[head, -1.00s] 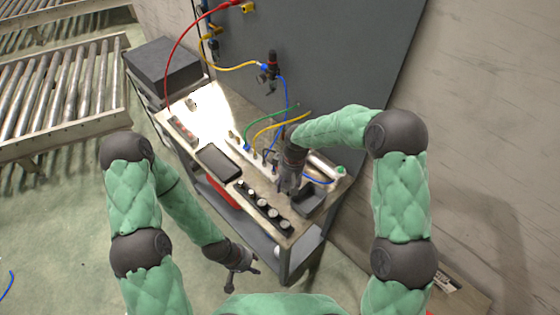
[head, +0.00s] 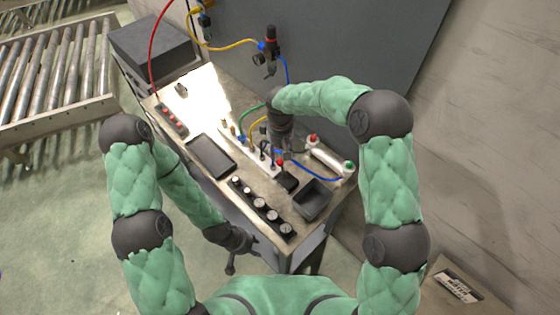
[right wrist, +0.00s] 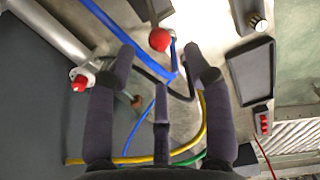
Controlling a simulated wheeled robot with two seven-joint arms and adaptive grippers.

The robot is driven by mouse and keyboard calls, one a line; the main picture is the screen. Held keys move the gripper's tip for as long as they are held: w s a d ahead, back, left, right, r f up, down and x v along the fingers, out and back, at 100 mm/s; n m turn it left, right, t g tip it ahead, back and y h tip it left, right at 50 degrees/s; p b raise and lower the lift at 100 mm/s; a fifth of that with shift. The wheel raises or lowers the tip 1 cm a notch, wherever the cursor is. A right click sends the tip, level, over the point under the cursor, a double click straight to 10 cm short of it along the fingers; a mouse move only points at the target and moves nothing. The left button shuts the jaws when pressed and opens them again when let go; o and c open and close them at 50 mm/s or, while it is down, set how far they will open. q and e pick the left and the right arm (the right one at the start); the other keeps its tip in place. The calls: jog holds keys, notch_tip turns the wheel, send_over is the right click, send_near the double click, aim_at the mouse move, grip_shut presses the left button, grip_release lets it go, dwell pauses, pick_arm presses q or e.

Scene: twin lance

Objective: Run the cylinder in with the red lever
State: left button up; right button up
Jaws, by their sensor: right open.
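The red lever's ball knob (head: 280,162) shows on the bench just below my right gripper (head: 283,150). In the right wrist view the red knob (right wrist: 160,40) lies just beyond the spread fingertips of my right gripper (right wrist: 162,66), which is open and empty. The silver cylinder (head: 328,157) lies at the bench's right side, with a red fitting at one end and a green one at the other. The cylinder's body (right wrist: 48,30) and red end also show in the right wrist view. My left gripper (head: 232,264) hangs low beside the bench's front edge; its jaws are unclear.
The bench (head: 232,160) also carries a dark flat tray (head: 211,156), a row of silver knobs (head: 260,203), an open black bin (head: 312,200) and a red-button box (head: 172,120). Yellow, green and blue hoses run near the right gripper. A grey panel (head: 350,45) stands behind.

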aim_at(280, 160)
notch_tip(280, 160, down, 8)
jog(key=shift+w+r, duration=0.15)
jog(key=shift+r, duration=0.05)
grip_shut()
